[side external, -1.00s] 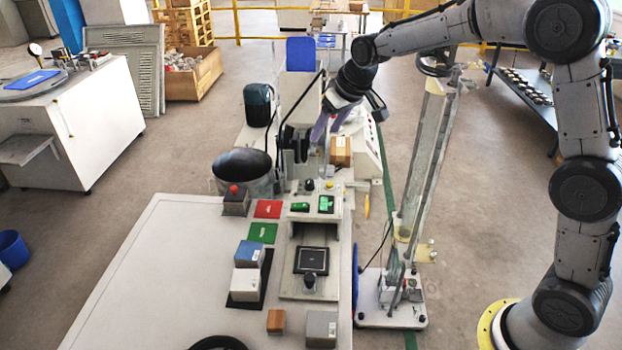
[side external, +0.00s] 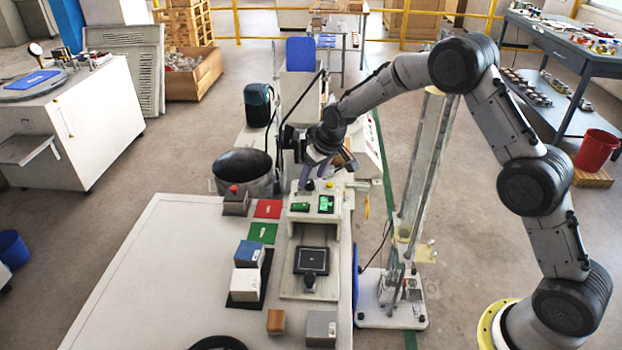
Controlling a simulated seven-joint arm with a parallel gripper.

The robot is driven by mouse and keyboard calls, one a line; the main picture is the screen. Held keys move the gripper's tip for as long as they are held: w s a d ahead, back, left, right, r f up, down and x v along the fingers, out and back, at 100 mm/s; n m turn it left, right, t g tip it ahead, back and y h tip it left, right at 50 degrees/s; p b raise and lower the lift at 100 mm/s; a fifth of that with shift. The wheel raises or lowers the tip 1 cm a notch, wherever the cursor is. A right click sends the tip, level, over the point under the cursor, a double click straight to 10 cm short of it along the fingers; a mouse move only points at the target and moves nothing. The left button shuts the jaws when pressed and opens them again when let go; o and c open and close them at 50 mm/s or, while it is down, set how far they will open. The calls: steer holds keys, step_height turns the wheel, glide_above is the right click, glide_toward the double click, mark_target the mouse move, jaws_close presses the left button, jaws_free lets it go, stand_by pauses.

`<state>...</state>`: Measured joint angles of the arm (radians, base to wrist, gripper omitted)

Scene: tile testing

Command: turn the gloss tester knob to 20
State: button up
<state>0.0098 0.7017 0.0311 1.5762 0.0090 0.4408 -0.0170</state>
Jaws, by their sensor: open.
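The gloss tester (side external: 333,228) is a pale stand at the end of the white bench, with two small green displays on its top panel and a dark sample plate below. A small dark knob (side external: 309,185) is on its top, partly hidden by my gripper; its pointer and scale are too small to read. A yellow button (side external: 329,184) sits right of the knob. My gripper (side external: 314,178) is open, pointing down with its purple-grey fingers just above or around the knob. I cannot tell whether they touch it.
Red (side external: 268,208) and green (side external: 262,233) cards lie left of the tester. Blue (side external: 249,251) and white (side external: 246,281) blocks stand on a black mat. A grey box with a red button (side external: 235,200) and a dark round bowl (side external: 241,164) are behind. The bench's left part is clear.

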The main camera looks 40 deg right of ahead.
steer(key=shift+x, duration=0.95)
jaws_close()
